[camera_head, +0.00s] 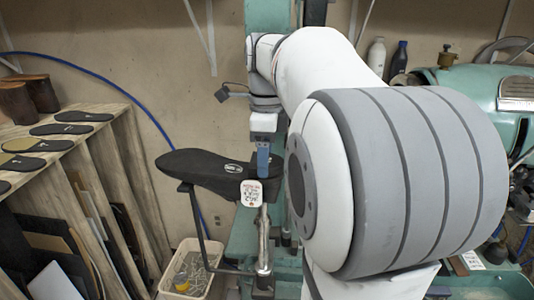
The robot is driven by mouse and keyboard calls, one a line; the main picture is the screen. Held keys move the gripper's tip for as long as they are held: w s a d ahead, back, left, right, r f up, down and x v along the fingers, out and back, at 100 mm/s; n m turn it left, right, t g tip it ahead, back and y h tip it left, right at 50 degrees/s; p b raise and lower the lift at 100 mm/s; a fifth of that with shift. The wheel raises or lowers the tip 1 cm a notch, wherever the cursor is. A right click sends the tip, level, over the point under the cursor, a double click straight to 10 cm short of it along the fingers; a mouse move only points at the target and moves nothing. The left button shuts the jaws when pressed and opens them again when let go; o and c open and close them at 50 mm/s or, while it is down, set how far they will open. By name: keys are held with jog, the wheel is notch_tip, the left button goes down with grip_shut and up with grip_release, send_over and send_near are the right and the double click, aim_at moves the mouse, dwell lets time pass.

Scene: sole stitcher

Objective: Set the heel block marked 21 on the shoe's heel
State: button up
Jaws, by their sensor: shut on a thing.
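The black shoe (195,163) lies sole up on a metal stand, its toe to the left and its heel to the right. A small pale oval mark shows on it left of my gripper. My gripper (263,170) points down at the heel end, its blue-grey fingers shut. A dark block (274,168) shows at the fingertips, close above or on the heel; it blends with the black shoe, so I cannot tell whether they touch. No number 21 is readable on it. My arm hides the area right of the heel.
A wooden rack (75,150) with dark soles stands at left. A bin (190,268) sits below. Green machinery (475,90) and bottles (376,55) are at right.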

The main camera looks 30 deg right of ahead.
jog(key=shift+f, duration=0.25)
jog(key=shift+r, duration=0.2)
dwell(0.3)
dwell(0.4)
jog(key=o, duration=1.1)
